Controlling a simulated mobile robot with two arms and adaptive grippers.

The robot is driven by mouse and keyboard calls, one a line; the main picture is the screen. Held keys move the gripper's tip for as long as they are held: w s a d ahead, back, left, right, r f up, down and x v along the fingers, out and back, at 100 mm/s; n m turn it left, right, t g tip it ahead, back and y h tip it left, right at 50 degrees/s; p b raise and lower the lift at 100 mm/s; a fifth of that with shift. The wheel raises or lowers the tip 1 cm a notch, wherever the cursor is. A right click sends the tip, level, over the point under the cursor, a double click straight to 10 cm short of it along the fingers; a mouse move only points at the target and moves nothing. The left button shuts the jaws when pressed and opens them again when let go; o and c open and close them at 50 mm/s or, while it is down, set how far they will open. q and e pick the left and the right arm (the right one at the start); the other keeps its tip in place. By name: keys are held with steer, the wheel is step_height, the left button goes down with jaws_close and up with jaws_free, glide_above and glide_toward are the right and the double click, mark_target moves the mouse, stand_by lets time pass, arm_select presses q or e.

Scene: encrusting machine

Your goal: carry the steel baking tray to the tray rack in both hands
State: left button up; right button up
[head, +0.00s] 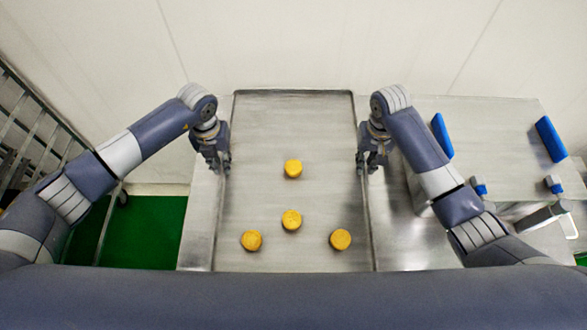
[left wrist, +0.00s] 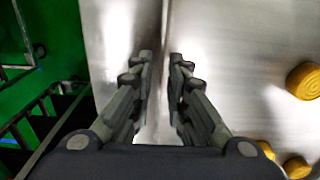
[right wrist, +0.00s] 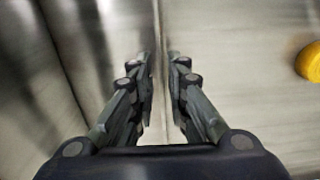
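The steel baking tray (head: 262,135) lies lengthwise in front of me at the steel table, with several round yellow pieces (head: 291,220) on it. Its near edge is hidden by my body. My left gripper (head: 217,166) is at its left rim, the fingers close together with the rim between them in the left wrist view (left wrist: 162,62). My right gripper (head: 370,165) is at the right rim in the same way, also seen in the right wrist view (right wrist: 161,62). I cannot tell whether the tray is clear of the table. A metal rack frame (head: 40,97), likely the tray rack, stands at far left.
The steel table (head: 198,225) shows on both sides of the tray. Blue-handled parts (head: 550,139) stand on a steel surface at right. A pale wall is close behind. Green floor (head: 150,230) is open between the rack frame and the table.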

arm_select(q)
steer(key=shift+f, duration=0.75)
arm_select(e)
steer(key=shift+f, duration=0.75)
arm_select(q)
steer(key=shift+c, duration=0.2)
arm_select(e)
steer(key=shift+c, duration=0.2)
arm_select(q)
jaws_close()
arm_select(e)
jaws_close()
arm_select(q)
steer(key=shift+r, duration=0.1)
arm_select(e)
steer(key=shift+r, duration=0.1)
